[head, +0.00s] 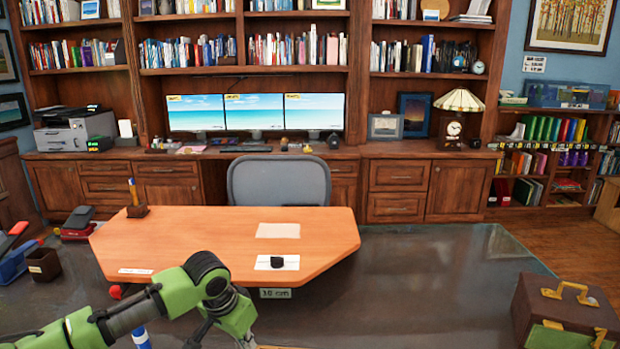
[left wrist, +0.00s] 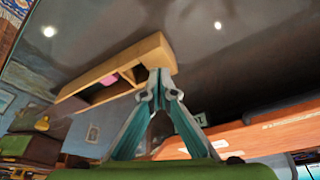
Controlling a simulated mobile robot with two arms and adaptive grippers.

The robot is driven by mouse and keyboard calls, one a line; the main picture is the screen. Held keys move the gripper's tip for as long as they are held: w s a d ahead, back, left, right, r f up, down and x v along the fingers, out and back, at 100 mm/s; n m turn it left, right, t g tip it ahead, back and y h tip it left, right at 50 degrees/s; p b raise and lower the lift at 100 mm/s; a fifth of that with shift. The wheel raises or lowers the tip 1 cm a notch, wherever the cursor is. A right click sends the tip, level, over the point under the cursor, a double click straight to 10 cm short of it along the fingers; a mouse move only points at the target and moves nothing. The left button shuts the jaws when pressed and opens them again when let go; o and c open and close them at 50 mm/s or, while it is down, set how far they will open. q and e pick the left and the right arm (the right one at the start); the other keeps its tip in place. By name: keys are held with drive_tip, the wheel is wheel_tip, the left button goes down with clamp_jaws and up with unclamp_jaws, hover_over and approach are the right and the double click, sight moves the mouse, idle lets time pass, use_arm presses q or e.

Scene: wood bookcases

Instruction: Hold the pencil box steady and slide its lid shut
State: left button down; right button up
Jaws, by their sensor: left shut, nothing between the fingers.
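The pencil box (left wrist: 88,79) is a long, light wooden box in the left wrist view, lying on the dark desk top. Part of its top is open, showing dark compartments and a pink item (left wrist: 109,80) inside. The end nearest my gripper looks covered with plain wood; I cannot tell lid from box there. My left gripper (left wrist: 160,78) is shut and empty, its fingertips at that near end. Whether they touch it is unclear. In the head view my green left arm reaches the bottom edge, with its fingertips out of frame. My right gripper is not in view.
A brown case (head: 566,310) stands at right. A dark cup (head: 44,264) and blue tray (head: 14,263) are at left. The desk's middle right is clear.

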use_arm(q)
drive_tip(key=shift+f, duration=0.15)
drive_tip(key=shift+f, duration=0.5)
drive_tip(key=shift+s+f+p, duration=0.1)
drive_tip(key=shift+f+p, duration=0.05)
drive_tip(key=shift+p, duration=0.25)
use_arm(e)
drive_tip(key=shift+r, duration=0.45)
